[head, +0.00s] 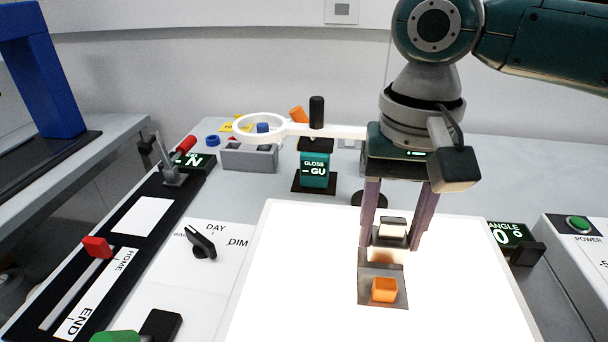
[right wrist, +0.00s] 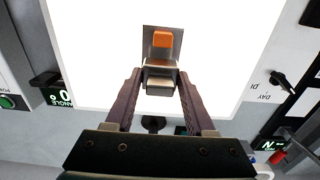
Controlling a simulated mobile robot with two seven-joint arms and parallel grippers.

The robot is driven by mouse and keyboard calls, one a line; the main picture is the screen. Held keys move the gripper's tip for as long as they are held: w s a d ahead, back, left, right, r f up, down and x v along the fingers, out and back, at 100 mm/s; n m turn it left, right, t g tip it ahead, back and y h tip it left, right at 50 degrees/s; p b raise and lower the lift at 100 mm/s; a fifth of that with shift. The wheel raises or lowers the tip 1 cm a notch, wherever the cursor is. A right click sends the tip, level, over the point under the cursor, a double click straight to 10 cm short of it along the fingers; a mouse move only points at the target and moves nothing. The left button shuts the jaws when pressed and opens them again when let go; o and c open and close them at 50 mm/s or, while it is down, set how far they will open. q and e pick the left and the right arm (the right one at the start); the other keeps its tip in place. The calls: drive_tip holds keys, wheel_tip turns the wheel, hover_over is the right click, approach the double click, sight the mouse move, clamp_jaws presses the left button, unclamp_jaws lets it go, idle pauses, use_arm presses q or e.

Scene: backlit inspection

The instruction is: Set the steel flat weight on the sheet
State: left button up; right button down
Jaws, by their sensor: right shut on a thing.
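The steel flat weight (head: 393,229), a small block with a pale top, is between the fingertips of my right gripper (head: 393,242). The gripper is shut on it; it also shows in the right wrist view (right wrist: 159,84). The sheet (head: 368,297) is a small grey piece lying on the bright light panel, just in front of the weight in the head view. An orange block (head: 384,289) sits on its near part. In the right wrist view the weight overlaps the sheet's (right wrist: 149,47) lower end. I cannot tell whether they touch. My left gripper is out of view.
The glowing light panel (head: 290,270) is clear around the sheet. A gloss meter (head: 314,168) and a white ring magnifier (head: 258,126) stand behind it. An angle display (head: 508,234) is at right, a dial (head: 202,243) and a slider rail (head: 75,287) at left.

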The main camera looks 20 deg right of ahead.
sight(389, 236)
drive_tip(key=shift+f, duration=1.5)
drive_tip(key=shift+f, duration=0.15)
drive_tip(key=shift+c, duration=1.3)
unclamp_jaws()
